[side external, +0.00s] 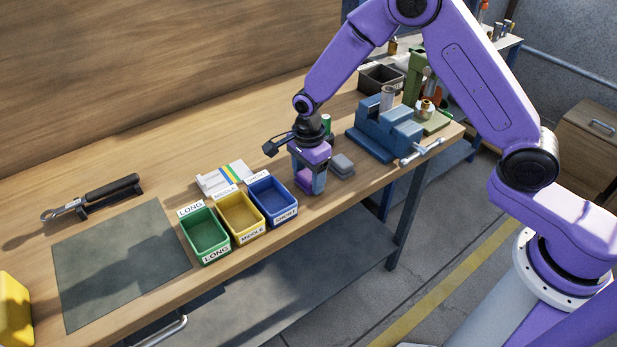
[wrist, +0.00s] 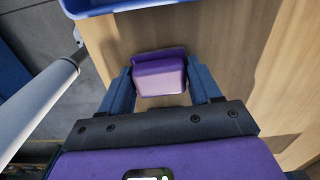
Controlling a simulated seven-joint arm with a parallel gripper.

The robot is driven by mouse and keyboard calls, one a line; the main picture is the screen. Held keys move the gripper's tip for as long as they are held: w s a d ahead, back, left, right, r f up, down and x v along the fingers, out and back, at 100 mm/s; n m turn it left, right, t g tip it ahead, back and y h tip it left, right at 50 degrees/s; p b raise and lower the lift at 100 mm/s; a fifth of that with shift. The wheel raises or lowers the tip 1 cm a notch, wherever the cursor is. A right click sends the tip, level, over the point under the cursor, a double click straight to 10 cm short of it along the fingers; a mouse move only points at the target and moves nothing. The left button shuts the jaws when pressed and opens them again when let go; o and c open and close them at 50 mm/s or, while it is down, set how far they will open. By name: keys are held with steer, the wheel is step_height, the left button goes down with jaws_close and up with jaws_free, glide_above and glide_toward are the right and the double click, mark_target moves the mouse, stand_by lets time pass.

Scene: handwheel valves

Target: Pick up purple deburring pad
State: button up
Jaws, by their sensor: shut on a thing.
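The purple deburring pad (wrist: 159,76) is a small purple block between the two blue fingers of my gripper (wrist: 162,88) in the wrist view. In the side external view the pad (side external: 304,180) shows low between the fingers of my gripper (side external: 307,183), just right of the blue bin. My gripper points down and is shut on the pad. Whether the pad touches the bench or hangs just above it, I cannot tell.
Grey pads (side external: 342,165) lie just right of my gripper. Green (side external: 207,252), yellow (side external: 241,237) and blue (side external: 273,222) labelled bins stand to the left. A blue vise (side external: 385,135) stands behind right. The bench's front edge is close.

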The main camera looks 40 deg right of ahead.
step_height(320, 180, up, 2)
steer(key=shift+r, duration=0.15)
steer(key=s+d+r, duration=0.2)
steer(key=s+r, duration=0.3)
steer(key=s, duration=0.1)
steer(key=s+d+r, duration=0.2)
steer(key=s+r, duration=0.3)
steer(key=s, duration=0.2)
steer(key=shift+d, duration=0.35)
steer(key=shift+s, duration=0.1)
